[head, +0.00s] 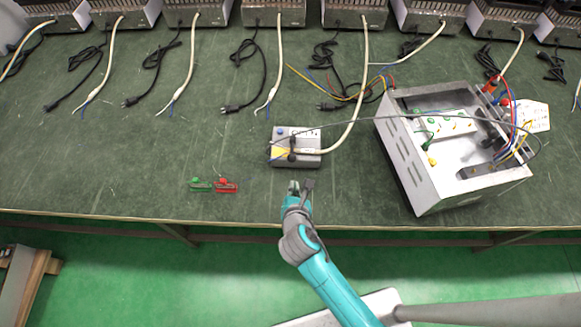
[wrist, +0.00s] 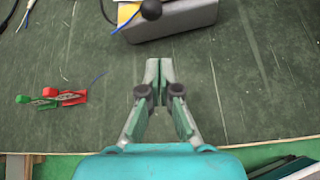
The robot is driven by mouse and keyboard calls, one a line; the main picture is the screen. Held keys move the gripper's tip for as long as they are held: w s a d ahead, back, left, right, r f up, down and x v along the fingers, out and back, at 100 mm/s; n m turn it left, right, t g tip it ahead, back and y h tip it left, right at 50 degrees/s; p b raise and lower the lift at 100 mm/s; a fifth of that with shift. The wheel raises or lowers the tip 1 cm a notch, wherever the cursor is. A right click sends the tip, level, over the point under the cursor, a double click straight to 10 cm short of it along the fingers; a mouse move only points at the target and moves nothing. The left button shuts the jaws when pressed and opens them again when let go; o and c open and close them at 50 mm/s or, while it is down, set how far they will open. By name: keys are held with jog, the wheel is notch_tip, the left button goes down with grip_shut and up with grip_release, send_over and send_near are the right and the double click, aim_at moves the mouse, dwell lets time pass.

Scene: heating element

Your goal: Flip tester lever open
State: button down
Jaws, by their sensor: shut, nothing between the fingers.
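The tester (head: 308,160) is a small grey box on the green table in the head view. Its black lever (head: 291,155) is at the left part of its near side, beside a yellow patch. In the wrist view the tester (wrist: 180,20) is at the top edge, partly cut off, and the lever's round black knob (wrist: 151,9) overhangs its near side. My gripper (head: 300,187) is shut and empty, just short of the tester near the table's front edge. In the wrist view my gripper (wrist: 160,72) points toward the tester, below the knob and apart from it.
A green clip (head: 200,185) and a red clip (head: 226,185) lie left of my gripper. An open metal case (head: 405,165) with wires stands to the right. A cream cable (head: 358,100) runs to the tester. Several power supplies line the back.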

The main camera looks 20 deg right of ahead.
aim_at(292, 152)
jog(key=shift+w+a+r+n, duration=0.25)
jog(key=shift+w+n, duration=0.15)
jog(key=shift+w, duration=0.15)
jog(key=shift+w, duration=0.1)
jog(key=x, duration=1)
jog(key=shift+d, duration=0.15)
jog(key=shift+r, duration=0.1)
jog(key=shift+r+g, duration=0.25)
jog(key=shift+g, duration=0.15)
